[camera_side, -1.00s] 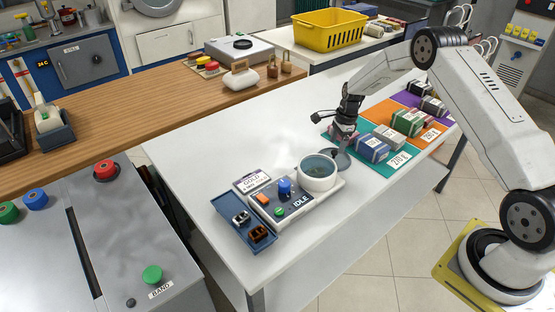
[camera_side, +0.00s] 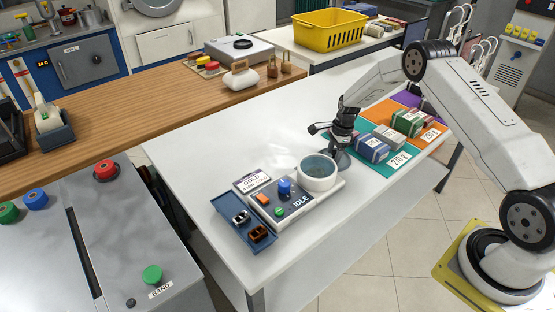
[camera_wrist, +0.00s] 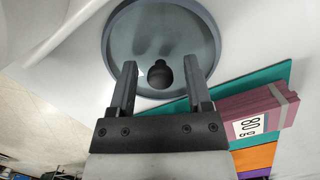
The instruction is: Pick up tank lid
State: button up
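The tank lid is a round grey-blue disc with a darker rim and a dark round knob (camera_wrist: 160,72) at its middle. In the wrist view the lid (camera_wrist: 135,35) lies flat on the white table under my gripper. In the side view the lid (camera_side: 345,160) shows just right of the round white tank (camera_side: 318,172), partly hidden by my gripper (camera_side: 336,152). In the wrist view my gripper (camera_wrist: 160,78) is open, with one finger on each side of the knob and a gap to it on both sides. I cannot tell the fingertips' height over the lid.
Bundles on coloured mats stand close to the lid's right, the nearest being a purple one (camera_wrist: 262,112).

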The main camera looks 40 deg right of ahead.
grip_shut()
jog(key=shift+r, duration=0.1)
jog(key=shift+r, duration=0.65)
jog(key=s+a+r, duration=0.4)
jog(key=s+r, duration=0.7)
jog(key=s, duration=0.2)
jog(key=shift+s+r, duration=0.2)
jog(key=shift+r, duration=0.05)
dwell(0.4)
